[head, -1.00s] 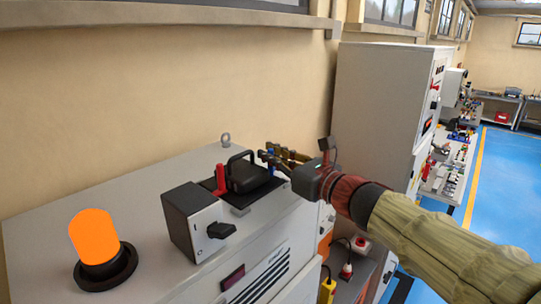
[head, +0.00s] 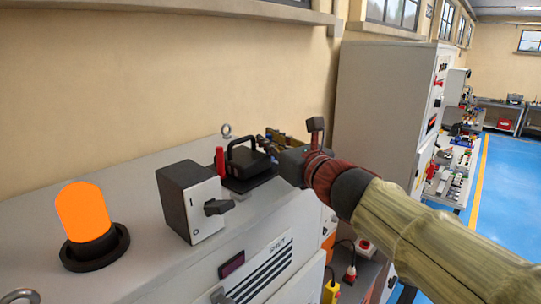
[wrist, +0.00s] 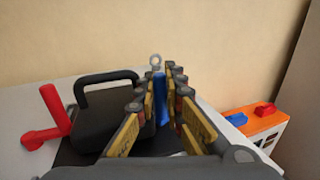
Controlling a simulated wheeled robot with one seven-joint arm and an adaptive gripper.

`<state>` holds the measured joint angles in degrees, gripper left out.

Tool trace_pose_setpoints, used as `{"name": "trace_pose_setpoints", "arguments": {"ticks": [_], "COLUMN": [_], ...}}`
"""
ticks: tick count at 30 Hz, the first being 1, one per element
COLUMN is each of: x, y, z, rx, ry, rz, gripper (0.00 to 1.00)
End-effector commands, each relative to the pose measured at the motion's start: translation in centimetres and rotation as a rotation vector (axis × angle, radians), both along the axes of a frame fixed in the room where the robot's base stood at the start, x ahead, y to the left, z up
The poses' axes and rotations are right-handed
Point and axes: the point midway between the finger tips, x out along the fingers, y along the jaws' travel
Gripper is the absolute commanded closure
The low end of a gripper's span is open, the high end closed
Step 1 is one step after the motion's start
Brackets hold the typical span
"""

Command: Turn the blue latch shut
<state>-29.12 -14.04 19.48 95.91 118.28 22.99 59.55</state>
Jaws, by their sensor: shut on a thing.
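The blue latch (wrist: 159,98) stands upright beside the black handled housing (wrist: 105,110) in the wrist view, between the two fingers of my gripper (wrist: 167,95). My gripper is shut on it; the lower part of the latch is partly hidden by the fingers. In the head view my gripper (head: 272,143) is at the right of the black housing (head: 247,166), and the latch is mostly hidden there. A red latch (wrist: 50,107) stands on the opposite side of the housing, with its lower end turned outward. It also shows in the head view (head: 219,160).
The housing sits on a grey machine top (head: 130,205). A black and grey switch box (head: 190,200), an orange beacon (head: 84,213) and a metal eye bolt (head: 226,130) stand on it. A tall grey cabinet (head: 385,110) is beyond my arm. The wall is close behind.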

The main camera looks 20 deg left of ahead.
Motion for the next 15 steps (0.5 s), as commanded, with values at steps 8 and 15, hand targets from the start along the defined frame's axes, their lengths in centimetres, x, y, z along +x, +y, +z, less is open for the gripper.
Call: {"name": "trace_pose_setpoints", "arguments": {"ticks": [8,15], "x": [-0.16,-0.16], "y": [0.3,0.27], "z": [-0.08,0.13], "rx": [0.003,0.003], "ry": [-0.001,0.001], "rz": [-0.072,-0.087], "gripper": [1.0,1.0]}}
